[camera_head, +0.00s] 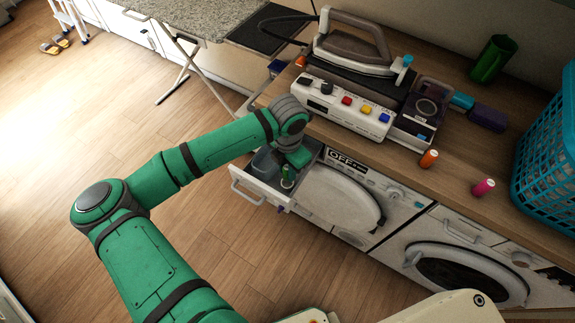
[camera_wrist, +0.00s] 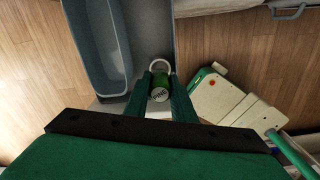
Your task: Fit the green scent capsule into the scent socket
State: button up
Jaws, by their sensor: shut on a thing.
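The green scent capsule (camera_wrist: 159,92), with a light end marked with lettering, is between the two fingers of my gripper (camera_wrist: 161,85) in the wrist view. My gripper (camera_head: 296,158) points down into the pulled-out drawer (camera_head: 262,186) in the head view, with the green capsule (camera_head: 287,171) below it. A pale ring (camera_wrist: 159,66), which looks like the scent socket, shows just beyond the capsule in the wrist view; its pale rim (camera_head: 287,184) shows around the capsule's lower end in the head view. I cannot tell how deep the capsule sits. My fingers hide part of it.
A grey-blue bin (camera_wrist: 100,50) fills the drawer beside the socket. An orange capsule (camera_head: 428,158) and a pink capsule (camera_head: 484,187) stand on the wooden counter. The iron (camera_head: 350,50), control panel (camera_head: 335,108) and teal basket (camera_head: 548,150) occupy the counter above the washer (camera_head: 335,200).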

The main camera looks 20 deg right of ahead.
jog(key=shift+f, duration=1.45)
jog(key=shift+f, duration=1)
dwell(0.9)
jog(key=o, duration=1.1)
jog(key=shift+s, duration=0.15)
jog(key=shift+s+d, duration=0.1)
jog(key=shift+d, duration=0.05)
jog(key=r, duration=1.1)
jog(key=shift+w+a, duration=0.2)
jog(key=shift+w, duration=0.1)
